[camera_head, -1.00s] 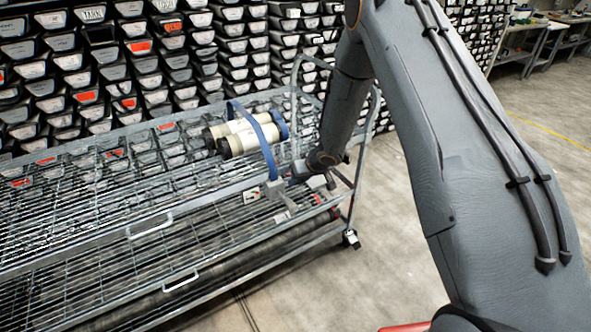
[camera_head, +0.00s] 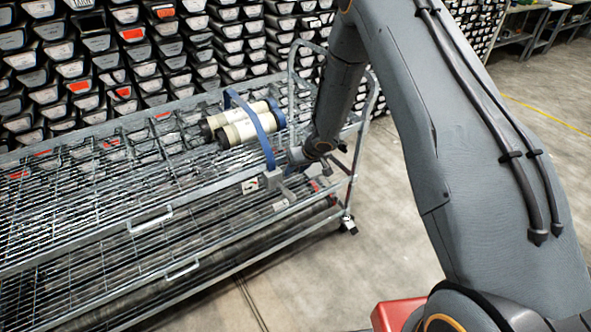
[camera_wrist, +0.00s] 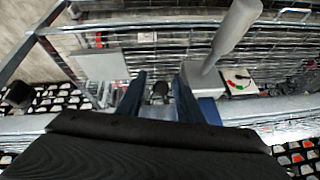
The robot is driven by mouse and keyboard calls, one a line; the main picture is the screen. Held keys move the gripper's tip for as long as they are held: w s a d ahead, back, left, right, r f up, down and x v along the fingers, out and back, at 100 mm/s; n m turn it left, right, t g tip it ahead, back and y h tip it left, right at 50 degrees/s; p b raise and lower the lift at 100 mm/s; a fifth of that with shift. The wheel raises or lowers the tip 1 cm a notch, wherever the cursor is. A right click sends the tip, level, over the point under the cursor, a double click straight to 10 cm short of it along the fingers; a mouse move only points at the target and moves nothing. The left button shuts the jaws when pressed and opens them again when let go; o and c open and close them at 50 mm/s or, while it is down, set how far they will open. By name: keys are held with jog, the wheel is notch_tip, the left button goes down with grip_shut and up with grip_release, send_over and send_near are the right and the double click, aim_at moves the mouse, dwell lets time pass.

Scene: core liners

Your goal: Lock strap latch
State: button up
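A blue strap (camera_head: 265,135) arches over two pale core tubes (camera_head: 240,126) on the cart's top shelf. Its grey latch (camera_head: 250,184), with a small marked label, sits on the cart's front edge below the strap. A grey lever (camera_head: 284,194) sticks out there. My gripper (camera_head: 296,158) is close beside the latch, to the right of the strap. In the wrist view the lever (camera_wrist: 232,38) stands up at the upper right, beside a red-and-green label (camera_wrist: 240,80). Blue parts (camera_wrist: 190,100) lie in front of the dark wrist body.
The wire-mesh cart (camera_head: 90,225) has a lower shelf with a long dark tube (camera_head: 215,268). Its upright end frame (camera_head: 355,160) stands close to my arm. Racks of core boxes (camera_head: 150,60) fill the back. Bare floor (camera_head: 390,260) lies on the right.

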jog(key=shift+r, duration=0.15)
jog(key=shift+r, duration=0.2)
jog(key=v, duration=0.7)
jog(key=shift+s+b, duration=0.15)
jog(key=shift+b, duration=0.2)
jog(key=shift+d, duration=0.1)
